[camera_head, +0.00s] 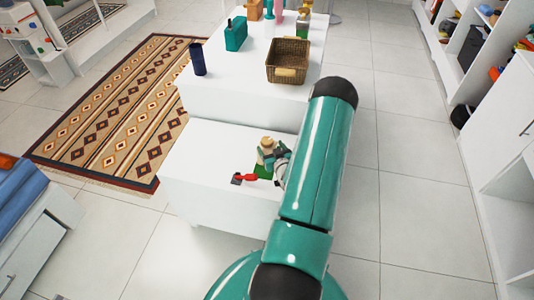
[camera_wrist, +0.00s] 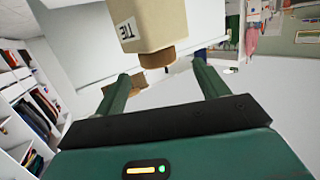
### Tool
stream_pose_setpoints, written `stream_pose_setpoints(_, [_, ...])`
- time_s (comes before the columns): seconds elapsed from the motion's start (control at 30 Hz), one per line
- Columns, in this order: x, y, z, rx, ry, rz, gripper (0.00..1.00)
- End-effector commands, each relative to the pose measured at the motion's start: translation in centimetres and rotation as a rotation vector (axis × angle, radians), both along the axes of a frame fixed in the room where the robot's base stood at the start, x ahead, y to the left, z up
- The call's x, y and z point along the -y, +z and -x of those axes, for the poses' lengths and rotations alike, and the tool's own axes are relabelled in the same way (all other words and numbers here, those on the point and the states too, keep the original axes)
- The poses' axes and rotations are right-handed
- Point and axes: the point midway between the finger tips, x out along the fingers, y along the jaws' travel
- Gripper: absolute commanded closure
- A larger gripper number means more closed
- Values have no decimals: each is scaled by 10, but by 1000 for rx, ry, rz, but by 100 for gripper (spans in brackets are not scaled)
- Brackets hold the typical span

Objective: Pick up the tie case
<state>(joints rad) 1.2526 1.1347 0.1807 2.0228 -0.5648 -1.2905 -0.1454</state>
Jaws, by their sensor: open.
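The tie case (camera_wrist: 158,18) is a beige box with a dark "TIE" label on its side and a brown round end. It is at the top of the wrist view, partly cut off by the frame's edge. My gripper (camera_wrist: 165,74) is open, its two green fingers apart and nothing between them. The case's brown end shows just beyond the fingertips, apart from them. In the head view, a small beige thing (camera_head: 267,152) stands on the low white block beside my arm; I cannot tell whether it is the case. My arm hides much of that spot.
The low white block (camera_head: 195,165) also carries a red item (camera_head: 247,177). Behind it, a taller white block (camera_head: 235,95) holds a wicker basket (camera_head: 288,61), a teal bag (camera_head: 236,34) and a dark blue cylinder (camera_head: 197,59). Tiled floor lies clear at right, before shelves.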

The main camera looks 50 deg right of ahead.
Motion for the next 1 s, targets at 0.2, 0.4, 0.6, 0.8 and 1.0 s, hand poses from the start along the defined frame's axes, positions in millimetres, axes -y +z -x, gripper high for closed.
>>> stream_pose_setpoints(0.2, [12,-5,-19,-2,0,-1,27])
stream_pose_setpoints(0.4, [26,-11,-37,0,-1,0,27])
stream_pose_setpoints(0.6, [39,-16,-58,-1,0,-1,27])
stream_pose_setpoints(0.8, [41,-17,-60,-2,0,0,27])
stream_pose_setpoints(1.0, [41,-16,-60,-2,0,0,55])
